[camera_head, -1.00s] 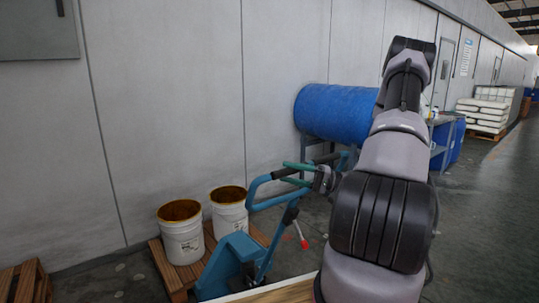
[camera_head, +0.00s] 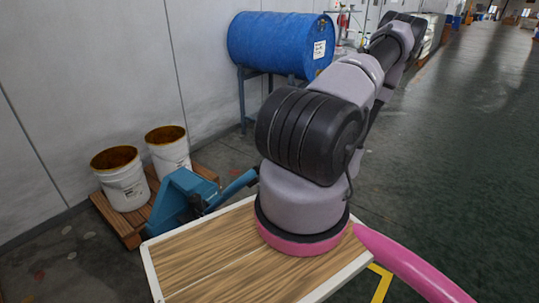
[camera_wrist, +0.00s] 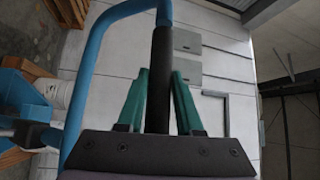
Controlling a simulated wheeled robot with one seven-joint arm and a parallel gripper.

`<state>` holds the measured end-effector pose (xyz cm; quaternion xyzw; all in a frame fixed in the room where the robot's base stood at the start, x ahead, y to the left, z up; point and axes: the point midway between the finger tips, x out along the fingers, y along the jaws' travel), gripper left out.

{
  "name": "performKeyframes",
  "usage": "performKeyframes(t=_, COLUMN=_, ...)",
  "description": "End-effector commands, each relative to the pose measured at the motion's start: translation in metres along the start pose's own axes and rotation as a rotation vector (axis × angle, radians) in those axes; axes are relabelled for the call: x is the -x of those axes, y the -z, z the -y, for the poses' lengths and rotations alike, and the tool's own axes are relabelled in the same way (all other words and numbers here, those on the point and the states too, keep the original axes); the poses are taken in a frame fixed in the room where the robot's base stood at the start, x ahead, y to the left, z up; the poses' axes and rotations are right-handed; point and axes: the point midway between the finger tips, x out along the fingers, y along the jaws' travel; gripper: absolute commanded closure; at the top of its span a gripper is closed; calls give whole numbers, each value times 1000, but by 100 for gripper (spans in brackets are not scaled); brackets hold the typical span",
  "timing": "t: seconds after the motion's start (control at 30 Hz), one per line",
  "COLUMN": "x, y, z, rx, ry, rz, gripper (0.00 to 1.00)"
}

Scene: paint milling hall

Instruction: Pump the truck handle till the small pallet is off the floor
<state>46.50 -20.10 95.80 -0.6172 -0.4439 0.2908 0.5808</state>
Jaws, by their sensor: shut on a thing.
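The blue pallet truck (camera_head: 182,203) stands at lower left in the head view, against the small wooden pallet (camera_head: 131,233). Two white buckets (camera_head: 121,181) stand on the pallet. I cannot tell whether the pallet touches the floor. The truck's handle (camera_head: 237,186) slants low to the right, and its end is hidden behind my arm. In the wrist view the handle's blue loop (camera_wrist: 92,65) and black grip (camera_wrist: 161,70) show. My gripper (camera_wrist: 160,82), with green fingers, is shut on the black grip, one finger on each side. It is hidden in the head view.
A blue drum (camera_head: 278,45) lies on a stand (camera_head: 257,92) by the wall at the back. My wooden-topped base (camera_head: 205,262) is close to the truck. Open floor (camera_head: 455,150) lies on the right.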

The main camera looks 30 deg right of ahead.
Motion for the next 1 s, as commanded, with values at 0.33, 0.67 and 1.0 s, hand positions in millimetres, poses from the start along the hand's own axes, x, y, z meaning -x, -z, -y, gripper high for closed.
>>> performKeyframes(t=0.33, x=1, y=1, z=-2, rx=3, ry=-6, rz=1, gripper=42)
performKeyframes(t=0.67, x=0, y=1, z=-1, rx=2, ry=-3, rz=0, gripper=36)
performKeyframes(t=1.0, x=37, y=1, z=-1, rx=4, ry=-4, rz=-6, gripper=36)
